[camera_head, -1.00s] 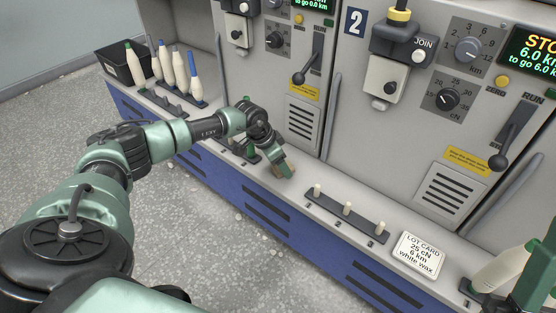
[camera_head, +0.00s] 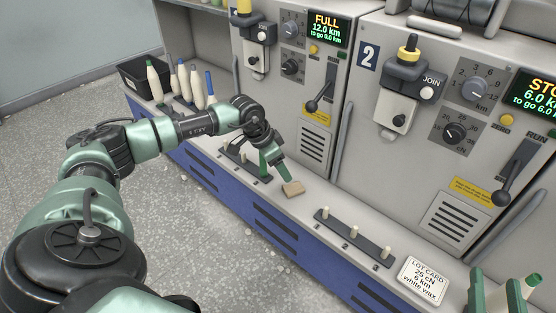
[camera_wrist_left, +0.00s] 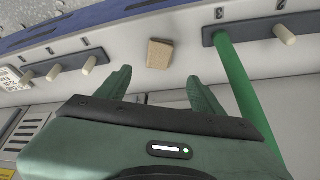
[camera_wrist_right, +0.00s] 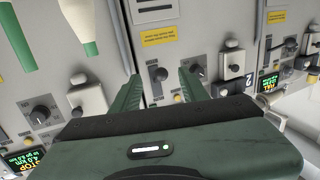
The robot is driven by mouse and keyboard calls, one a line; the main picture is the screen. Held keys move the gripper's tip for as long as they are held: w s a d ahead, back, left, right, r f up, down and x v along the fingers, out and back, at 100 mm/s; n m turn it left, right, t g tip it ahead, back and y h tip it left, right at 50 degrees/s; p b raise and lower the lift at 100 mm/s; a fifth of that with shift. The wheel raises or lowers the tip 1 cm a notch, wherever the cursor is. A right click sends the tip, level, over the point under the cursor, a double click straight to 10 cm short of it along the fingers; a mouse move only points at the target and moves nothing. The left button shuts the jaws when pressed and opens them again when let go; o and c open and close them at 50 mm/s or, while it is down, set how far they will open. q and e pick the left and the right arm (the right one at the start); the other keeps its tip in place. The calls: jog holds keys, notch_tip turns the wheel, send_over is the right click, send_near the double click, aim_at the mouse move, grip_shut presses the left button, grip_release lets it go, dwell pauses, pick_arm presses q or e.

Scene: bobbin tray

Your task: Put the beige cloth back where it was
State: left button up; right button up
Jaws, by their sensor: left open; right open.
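The beige cloth (camera_head: 293,188) is a small folded block lying on the machine's pale front ledge, between two peg racks. In the left wrist view the cloth (camera_wrist_left: 160,53) lies just beyond and between the fingertips, with clear space around it. My left gripper (camera_head: 277,172) is open and empty, close beside the cloth on its far-left side; the left wrist view shows its spread fingers (camera_wrist_left: 159,76). My right gripper (camera_head: 500,292) is open and empty at the bottom right; its fingers (camera_wrist_right: 158,78) point at the machine front in the right wrist view.
A peg rack (camera_head: 336,230) stands right of the cloth; another rack (camera_head: 232,155) lies left. A green rod (camera_wrist_left: 240,80) stands close beside my left gripper. A lot card (camera_head: 424,282) lies further right. A black bin (camera_head: 140,80) and several bobbins stand far left.

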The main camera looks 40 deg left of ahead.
pick_arm(q)
jog(key=s+d+r+m+h, duration=0.1)
jog(key=s+d+m+h, duration=0.2)
jog(key=d, duration=1)
jog(key=s+d+r+m+h, duration=0.15)
jog(key=d+m+h, duration=0.35)
jog(key=d, duration=0.8)
jog(key=s+d+r+t+h, duration=0.3)
jog(key=d+r+h, duration=0.3)
jog(key=d+r, duration=0.45)
notch_tip(320, 180, up, 6)
jog(key=n+t+y, duration=0.1)
jog(key=n+t, duration=0.3)
jog(key=t, duration=0.4)
jog(key=s+a+f+n+y, duration=0.5)
jog(key=a+f+n+y, duration=0.1)
jog(key=a+y, duration=0.4)
jog(key=shift+s+a+f+n+t+y, duration=0.3)
jog(key=shift+f+n+t+y, duration=0.1)
jog(key=shift+f+y, duration=0.25)
pick_arm(e)
jog(key=shift+s+d+f+g, duration=0.15)
jog(key=shift+f+g, duration=0.45)
jog(key=shift+f, duration=0.35)
